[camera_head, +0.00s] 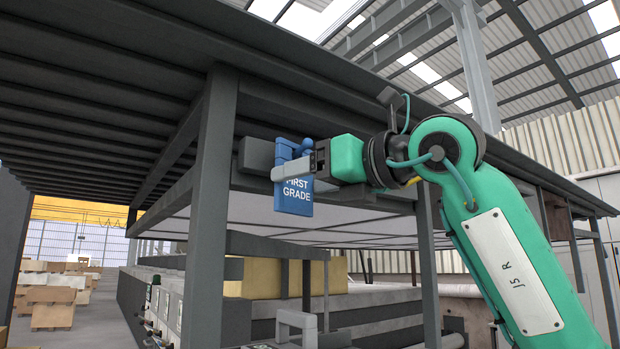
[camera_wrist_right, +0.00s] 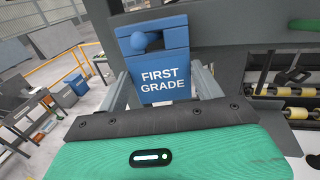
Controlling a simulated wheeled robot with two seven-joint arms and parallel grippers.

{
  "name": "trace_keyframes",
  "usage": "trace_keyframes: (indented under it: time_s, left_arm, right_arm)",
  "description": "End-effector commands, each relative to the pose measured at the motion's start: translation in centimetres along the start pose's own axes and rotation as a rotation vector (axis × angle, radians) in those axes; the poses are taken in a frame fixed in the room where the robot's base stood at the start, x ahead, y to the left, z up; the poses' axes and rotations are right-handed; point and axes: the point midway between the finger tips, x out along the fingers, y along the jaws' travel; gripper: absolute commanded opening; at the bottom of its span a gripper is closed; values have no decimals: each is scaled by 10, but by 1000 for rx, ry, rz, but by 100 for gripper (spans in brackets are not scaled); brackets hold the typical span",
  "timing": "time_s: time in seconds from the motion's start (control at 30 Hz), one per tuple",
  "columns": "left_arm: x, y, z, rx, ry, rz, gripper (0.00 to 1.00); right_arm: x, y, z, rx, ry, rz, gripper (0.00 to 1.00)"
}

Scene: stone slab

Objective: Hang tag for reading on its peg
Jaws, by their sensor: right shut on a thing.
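The blue tag (camera_head: 293,197) reads "FIRST GRADE" and hangs roughly upright in front of a dark grey beam under the roof edge. It also shows in the right wrist view (camera_wrist_right: 163,86), with a blue frame at its top. My right gripper (camera_head: 294,170) is shut on the tag, with a finger along each side. A blue round-ended peg (camera_wrist_right: 140,40) shows within the frame at the tag's top; it also shows in the head view (camera_head: 306,145). I cannot tell whether the tag rests on the peg. My left gripper is in neither view.
A grey post (camera_head: 213,200) stands just left of the tag. The dark beam (camera_head: 257,157) runs behind it. Below are a yellow block (camera_head: 262,279) and a grey handle-like frame (camera_head: 296,322). Cardboard boxes (camera_head: 54,306) lie far left.

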Motion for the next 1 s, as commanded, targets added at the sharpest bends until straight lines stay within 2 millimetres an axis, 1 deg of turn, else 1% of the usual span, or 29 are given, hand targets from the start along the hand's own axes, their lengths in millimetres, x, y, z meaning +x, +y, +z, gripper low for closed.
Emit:
trace_keyframes:
  time_s: [0.2, 0.23, 0.33, 0.37, 0.63, 0.73, 0.87, 1.0]
  left_arm:
    - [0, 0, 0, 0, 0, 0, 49]
    - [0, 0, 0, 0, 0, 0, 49]
    - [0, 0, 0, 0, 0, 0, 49]
    - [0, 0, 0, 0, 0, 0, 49]
    - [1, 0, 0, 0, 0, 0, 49]
    - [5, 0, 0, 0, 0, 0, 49]
    - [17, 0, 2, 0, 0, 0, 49]
    - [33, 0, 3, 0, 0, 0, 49]
  right_arm:
    - [0, 0, 0, 0, 0, 0, 45]
    - [0, 0, 0, 0, 0, 0, 71]
    - [0, 0, 0, 0, 0, 0, 91]
    - [0, 0, 0, 0, 0, 0, 93]
    - [-1, 0, 0, 0, 0, 0, 93]
    - [-7, 0, -1, -1, -2, -1, 93]
    - [-27, 0, -3, -3, -4, -2, 93]
    - [-60, 0, -5, -4, -5, -3, 93]
